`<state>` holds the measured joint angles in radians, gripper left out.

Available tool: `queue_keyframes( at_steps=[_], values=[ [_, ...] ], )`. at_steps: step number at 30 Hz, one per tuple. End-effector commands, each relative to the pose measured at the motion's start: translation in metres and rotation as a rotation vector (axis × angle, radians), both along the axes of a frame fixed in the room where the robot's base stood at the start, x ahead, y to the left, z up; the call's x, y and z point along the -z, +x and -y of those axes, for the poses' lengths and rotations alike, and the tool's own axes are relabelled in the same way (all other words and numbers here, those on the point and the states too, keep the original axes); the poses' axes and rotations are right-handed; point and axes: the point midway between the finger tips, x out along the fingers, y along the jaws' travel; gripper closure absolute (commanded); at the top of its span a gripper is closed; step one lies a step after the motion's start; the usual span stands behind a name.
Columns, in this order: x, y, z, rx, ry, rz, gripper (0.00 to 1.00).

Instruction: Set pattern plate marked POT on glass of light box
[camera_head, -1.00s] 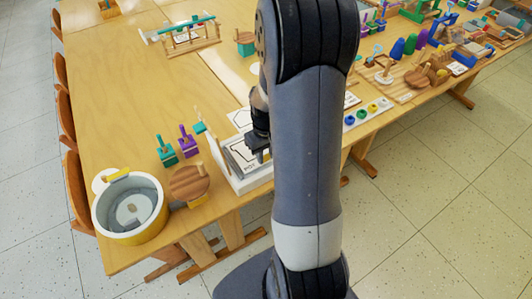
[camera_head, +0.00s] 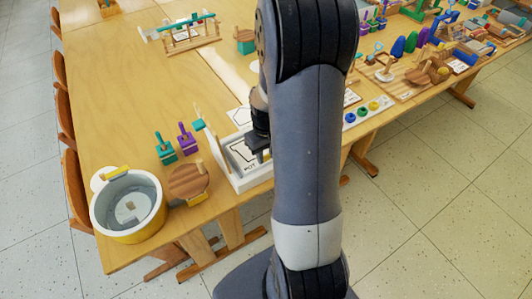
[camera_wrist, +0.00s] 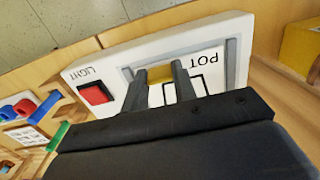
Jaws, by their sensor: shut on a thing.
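The white pattern plate marked POT (camera_head: 238,157) lies over the top of the white light box (camera_head: 250,183). In the wrist view the plate (camera_wrist: 208,76) sits within the grey border of the light box (camera_wrist: 112,72), appearing roughly level with it; I cannot tell whether it fully touches the glass. My gripper (camera_head: 259,153) is above the plate's right side, partly hidden by my arm. In the wrist view my gripper (camera_wrist: 161,74) is shut on a yellow grip of the plate. The glass is mostly hidden by the plate.
A red switch (camera_wrist: 96,94) labelled LIGHT is beside the plate. Left of the light box stand a round wooden piece (camera_head: 188,183), a grey and yellow tub (camera_head: 130,235), and teal (camera_head: 165,153) and purple (camera_head: 187,139) stamps. The table's front edge is close.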

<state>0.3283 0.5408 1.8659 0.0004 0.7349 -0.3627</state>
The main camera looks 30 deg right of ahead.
Motion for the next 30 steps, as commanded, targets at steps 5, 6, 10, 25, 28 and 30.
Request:
queue_keyframes(
  at_steps=[5, 6, 10, 25, 28, 30],
  values=[
    [0.000, 0.000, 0.000, 0.000, 0.000, 0.000, 0.65],
    [0.000, 0.000, 0.000, 0.000, 0.000, 0.000, 0.61],
    [0.000, 0.000, 0.000, 0.000, 0.000, 0.000, 0.51],
    [-0.025, 0.001, 0.000, 0.000, -0.002, 0.005, 0.48],
    [-0.045, 0.001, 0.000, 0.000, -0.003, 0.007, 0.48],
    [-0.059, 0.001, 0.000, 0.000, -0.003, 0.006, 0.48]
  ],
)
